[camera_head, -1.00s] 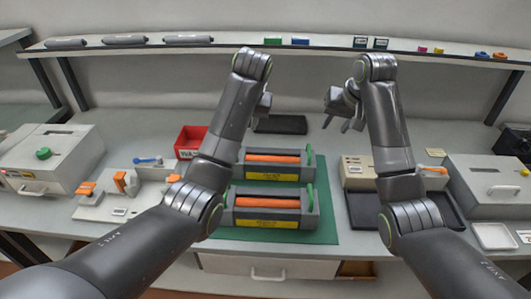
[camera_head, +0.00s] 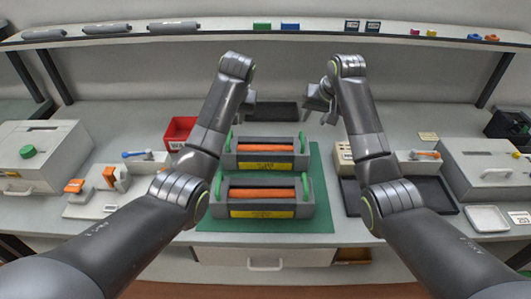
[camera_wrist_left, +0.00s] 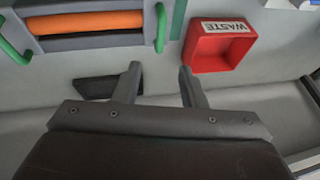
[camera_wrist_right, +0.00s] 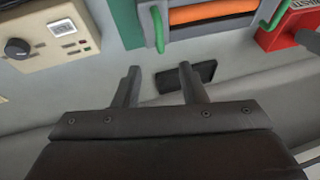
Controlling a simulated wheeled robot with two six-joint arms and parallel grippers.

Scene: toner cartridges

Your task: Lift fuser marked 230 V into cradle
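Two grey fusers with orange rollers, green end handles and yellow labels stand on a green mat (camera_head: 322,215): a rear fuser (camera_head: 301,161) and a front fuser (camera_head: 306,210). Their label print is too small to read. My left gripper (camera_head: 249,103), partly hidden by its arm, is behind and above the rear fuser. It is open and empty in the left wrist view (camera_wrist_left: 160,70), where part of a fuser (camera_wrist_left: 90,42) shows. My right gripper (camera_head: 324,108) is open and empty, behind the mat's right side; the right wrist view (camera_wrist_right: 159,68) confirms this. I cannot tell which fixture is the cradle.
A red waste bin (camera_head: 179,131) stands left of the fusers. A white fixture with orange clips (camera_head: 108,180) is further left. A dark tray (camera_head: 432,194) and a beige control box (camera_wrist_right: 45,40) are on the right. A dark flat pad (camera_head: 272,112) lies behind.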

